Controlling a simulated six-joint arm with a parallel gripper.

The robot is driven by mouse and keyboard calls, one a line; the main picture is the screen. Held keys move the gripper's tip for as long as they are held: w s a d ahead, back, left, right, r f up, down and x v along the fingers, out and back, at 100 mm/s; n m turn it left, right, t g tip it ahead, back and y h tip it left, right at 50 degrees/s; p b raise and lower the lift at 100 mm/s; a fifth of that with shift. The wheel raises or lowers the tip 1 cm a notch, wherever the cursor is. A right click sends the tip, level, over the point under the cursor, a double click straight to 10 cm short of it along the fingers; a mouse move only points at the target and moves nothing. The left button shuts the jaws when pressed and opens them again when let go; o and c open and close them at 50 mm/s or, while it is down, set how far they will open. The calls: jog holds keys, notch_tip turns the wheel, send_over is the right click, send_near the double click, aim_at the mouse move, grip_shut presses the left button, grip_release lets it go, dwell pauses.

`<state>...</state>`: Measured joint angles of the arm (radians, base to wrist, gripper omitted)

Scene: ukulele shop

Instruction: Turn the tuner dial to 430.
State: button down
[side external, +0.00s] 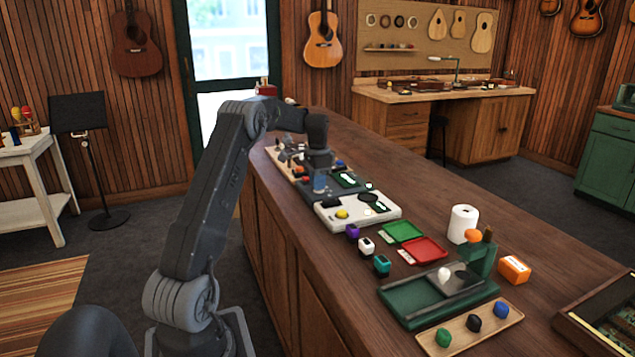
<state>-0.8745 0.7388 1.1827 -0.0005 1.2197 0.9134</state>
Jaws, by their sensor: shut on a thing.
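A dark grey box with a small lit display (346,179), which looks like the tuner, sits on the long wooden counter. My gripper (320,188) points down over the left part of this box. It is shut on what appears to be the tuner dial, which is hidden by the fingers. The display's digits are too small to read. A white device (330,220) just in front has a black round dial (368,197), a yellow button (342,214) and a small display (376,207).
Small purple, white and teal blocks (381,264) stand near the counter's front edge. Green (403,231) and red (424,250) trays, a paper roll (463,223), a green press-like fixture (482,260) and a wooden tray of picks (512,318) lie nearer.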

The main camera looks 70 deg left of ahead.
jog(key=n, duration=0.5)
jog(key=shift+d+n, duration=0.1)
jog(key=shift+n, duration=0.2)
jog(key=n, duration=0.5)
jog(key=shift+d, duration=0.1)
dwell(0.3)
jog(key=c, duration=1.2)
grip_release()
jog(key=shift+o, duration=0.2)
jog(key=shift+w+r, duration=0.1)
notch_tip(320, 180, up, 14)
jog(key=shift+f, duration=0.2)
jog(key=shift+n, duration=0.3)
